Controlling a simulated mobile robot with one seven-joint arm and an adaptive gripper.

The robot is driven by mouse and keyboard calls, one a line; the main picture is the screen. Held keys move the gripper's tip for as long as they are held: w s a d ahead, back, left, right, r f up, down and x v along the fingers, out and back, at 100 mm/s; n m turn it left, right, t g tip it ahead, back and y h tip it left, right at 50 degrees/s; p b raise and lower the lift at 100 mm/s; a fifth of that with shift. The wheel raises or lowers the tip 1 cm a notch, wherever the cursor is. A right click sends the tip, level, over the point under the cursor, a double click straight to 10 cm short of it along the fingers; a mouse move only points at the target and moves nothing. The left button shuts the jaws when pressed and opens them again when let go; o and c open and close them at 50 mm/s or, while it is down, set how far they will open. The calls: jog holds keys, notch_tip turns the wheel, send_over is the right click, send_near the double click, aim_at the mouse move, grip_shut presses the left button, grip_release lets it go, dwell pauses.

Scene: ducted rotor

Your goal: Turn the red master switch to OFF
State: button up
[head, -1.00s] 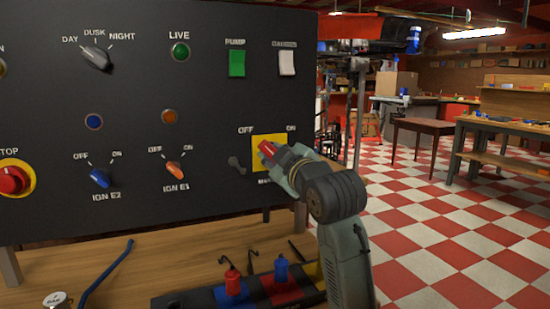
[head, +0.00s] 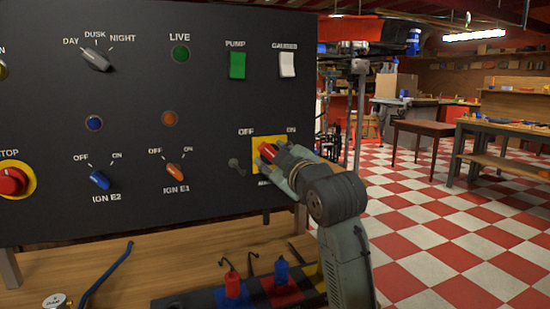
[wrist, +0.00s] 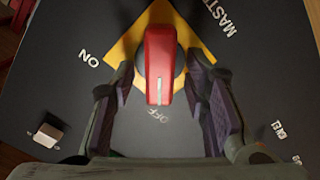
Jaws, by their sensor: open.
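The red master switch (wrist: 160,65) is a bar knob on a yellow diamond plate (wrist: 125,45). In the wrist view its pale line points down at the OFF label; ON is at the upper left. In the head view the red knob (head: 266,148) shows partly, and my gripper hides the rest. My gripper (wrist: 162,72) is open, with one finger on each side of the knob and a visible gap on both sides. It also shows in the head view (head: 272,160) in front of the yellow plate. The LIVE lamp (head: 181,54) looks dark green.
Below, a tray of red and blue clamps (head: 233,286) stands on the wooden bench. Open floor lies to the right.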

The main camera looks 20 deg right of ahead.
jog(key=shift+s, duration=0.1)
jog(key=s, duration=1.2)
jog(key=shift+d, duration=0.2)
